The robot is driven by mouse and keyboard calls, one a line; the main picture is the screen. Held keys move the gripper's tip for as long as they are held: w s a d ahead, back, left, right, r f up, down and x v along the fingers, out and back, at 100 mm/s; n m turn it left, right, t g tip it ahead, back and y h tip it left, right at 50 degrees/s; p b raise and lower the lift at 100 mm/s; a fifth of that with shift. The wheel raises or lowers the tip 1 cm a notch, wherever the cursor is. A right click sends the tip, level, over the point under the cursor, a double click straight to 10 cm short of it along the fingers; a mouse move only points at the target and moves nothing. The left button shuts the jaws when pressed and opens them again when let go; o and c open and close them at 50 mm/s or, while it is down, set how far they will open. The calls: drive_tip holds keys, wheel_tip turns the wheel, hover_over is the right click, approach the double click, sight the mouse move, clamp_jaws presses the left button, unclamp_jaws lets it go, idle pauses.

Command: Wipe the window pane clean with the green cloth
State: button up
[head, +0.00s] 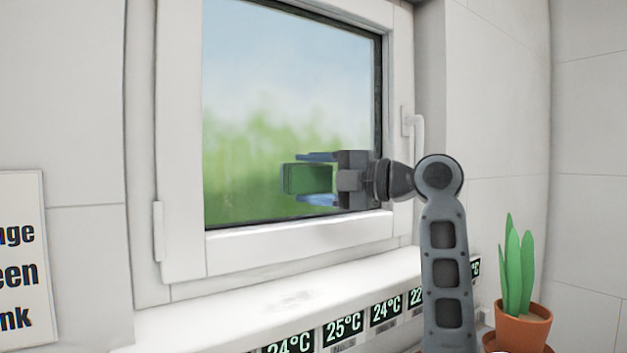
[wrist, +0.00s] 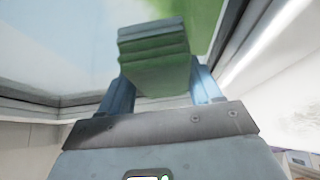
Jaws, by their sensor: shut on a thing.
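The window pane (head: 285,80) sits in a white frame and shows blurred sky and greenery behind it. My gripper (head: 310,178) is in front of the lower right part of the pane, its blue fingers pointing left. It is shut on the folded green cloth (head: 306,179). In the wrist view the layered cloth (wrist: 154,50) sits between the two blue fingers, with the pane (wrist: 60,40) beyond it. I cannot tell whether the cloth touches the glass. Faint pale marks show low on the pane, but dirt is hard to tell from the blurred background.
The white window frame (head: 180,140) surrounds the pane, with a handle (head: 416,135) on its right. Below is a white sill (head: 290,293) with temperature labels (head: 343,329) along its front. A potted plant (head: 518,325) stands at the lower right. A sign (head: 20,260) hangs at the left.

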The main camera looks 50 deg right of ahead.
sight(328, 192)
drive_tip(key=shift+w, duration=0.15)
drive_tip(key=shift+d, duration=0.1)
drive_tip(key=shift+s+d+b, duration=0.35)
drive_tip(key=shift+d+b, duration=0.1)
drive_tip(key=shift+d, duration=0.45)
drive_tip(key=shift+s+d+b, duration=0.1)
drive_tip(key=shift+d+b, duration=0.3)
drive_tip(key=shift+d, duration=0.6)
drive_tip(key=shift+s+f+b, duration=0.1)
drive_tip(key=shift+b, duration=0.3)
drive_tip(key=shift+w+a, duration=0.2)
drive_tip(key=shift+a, duration=0.8)
drive_tip(key=shift+w+a+b, duration=0.25)
drive_tip(key=shift+a, duration=0.2)
drive_tip(key=shift+w+a+b, duration=0.2)
drive_tip(key=shift+a, duration=0.25)
